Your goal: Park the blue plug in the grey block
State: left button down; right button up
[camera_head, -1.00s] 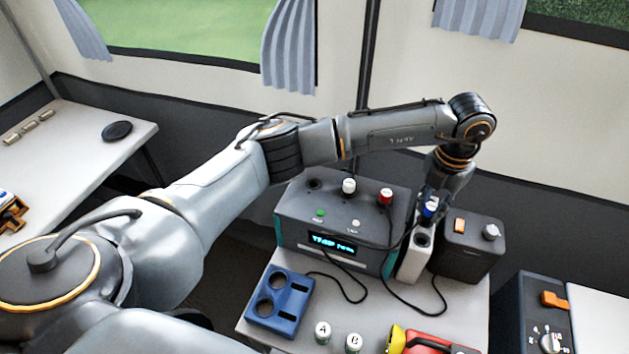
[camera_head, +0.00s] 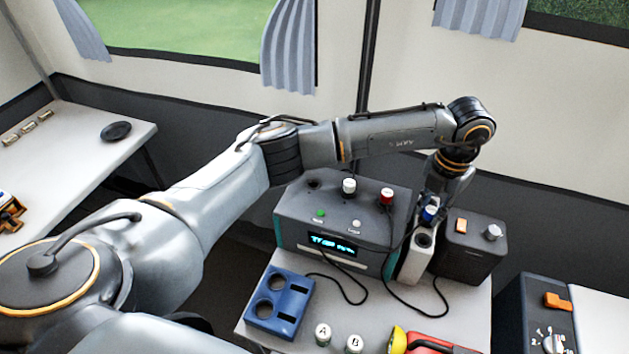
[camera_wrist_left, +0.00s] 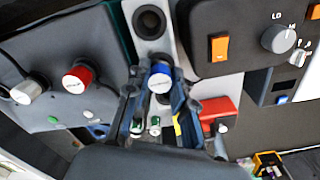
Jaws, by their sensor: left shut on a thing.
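The blue plug (camera_head: 429,214) has a pale top and is held in my left gripper (camera_head: 430,206), which is shut on it from above. The left wrist view shows the plug (camera_wrist_left: 159,78) between the two fingers. The grey block (camera_head: 413,265) is pale, narrow and upright, between the teal-sided device and a dark box. One dark round hole (camera_head: 423,240) shows in its top in the head view, just below the plug in the picture. The left wrist view shows a ringed hole (camera_wrist_left: 149,21) in the block beyond the plug. I cannot tell whether the plug's lower end touches the block.
The device (camera_head: 335,225) carries a white plug (camera_head: 348,186) and a red plug (camera_head: 386,196). The dark box (camera_head: 470,245) stands close on the right. Black cables lie on the table. A blue holder (camera_head: 279,302), two bottles and a red-yellow torch (camera_head: 425,342) are in front.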

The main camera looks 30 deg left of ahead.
aim_at(432, 210)
pick_arm(q)
jog(key=shift+f, duration=0.3)
dwell(0.5)
jog(key=c, duration=0.8)
grip_release()
jog(key=shift+r, duration=0.1)
jog(key=shift+r+p, duration=1.7)
jog(key=shift+r, duration=1.75)
